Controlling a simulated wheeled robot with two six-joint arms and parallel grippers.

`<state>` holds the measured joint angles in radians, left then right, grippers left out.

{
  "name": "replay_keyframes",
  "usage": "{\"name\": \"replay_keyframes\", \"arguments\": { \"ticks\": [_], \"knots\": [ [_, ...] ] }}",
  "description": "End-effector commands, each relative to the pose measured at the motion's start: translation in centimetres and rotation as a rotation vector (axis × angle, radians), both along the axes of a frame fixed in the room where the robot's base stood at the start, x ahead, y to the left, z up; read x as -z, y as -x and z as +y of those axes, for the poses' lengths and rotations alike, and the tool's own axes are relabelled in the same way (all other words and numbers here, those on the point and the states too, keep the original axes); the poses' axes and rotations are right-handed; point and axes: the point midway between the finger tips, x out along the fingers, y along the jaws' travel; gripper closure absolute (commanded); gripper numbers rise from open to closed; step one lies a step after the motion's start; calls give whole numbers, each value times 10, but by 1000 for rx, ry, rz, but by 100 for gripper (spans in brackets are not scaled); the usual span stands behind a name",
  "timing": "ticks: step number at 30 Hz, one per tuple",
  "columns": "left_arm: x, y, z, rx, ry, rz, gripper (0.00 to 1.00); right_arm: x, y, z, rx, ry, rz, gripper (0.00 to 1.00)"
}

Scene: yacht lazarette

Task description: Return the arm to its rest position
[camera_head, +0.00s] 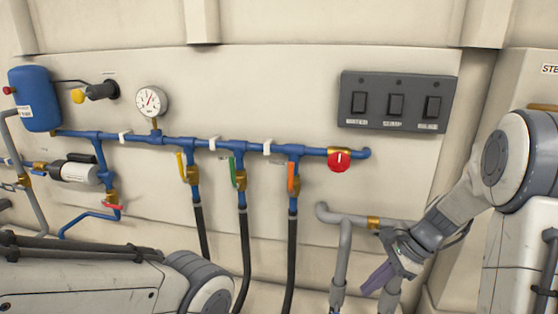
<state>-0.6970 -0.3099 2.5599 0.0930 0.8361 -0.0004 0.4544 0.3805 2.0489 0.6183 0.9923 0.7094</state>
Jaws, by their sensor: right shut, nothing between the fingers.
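My right arm comes in from the right edge, in front of the pale wall. It bends down to my right gripper (376,280), which points down and left with its purple fingers shut and empty. The gripper is at the lower right, in front of or close beside the grey pipes (343,255); I cannot tell whether it touches them. My left arm lies across the lower left corner. Its gripper is out of view.
A blue pipe manifold (225,143) crosses the wall with yellow, green and orange handles (291,178), a red knob (339,161) and a gauge (151,101). A dark switch panel (396,83) is above right. Black hoses (245,260) hang down. A blue tank (36,97) is left.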

Motion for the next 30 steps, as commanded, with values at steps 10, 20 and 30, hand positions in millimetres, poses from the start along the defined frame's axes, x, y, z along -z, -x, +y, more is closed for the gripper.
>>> {"name": "replay_keyframes", "arguments": {
  "ticks": [10, 20, 30],
  "knots": [
    [0, 0, 0, 0, 0, 0, 0, -37, 112, 154, -1180, 229, -312, 100],
    [0, 0, 0, 0, 0, 0, 0, -44, 201, 186, -2014, 316, -601, 100],
    [0, 0, 0, 0, 0, 0, 0, -43, 211, 187, -2128, 323, -643, 100]
  ]
}}
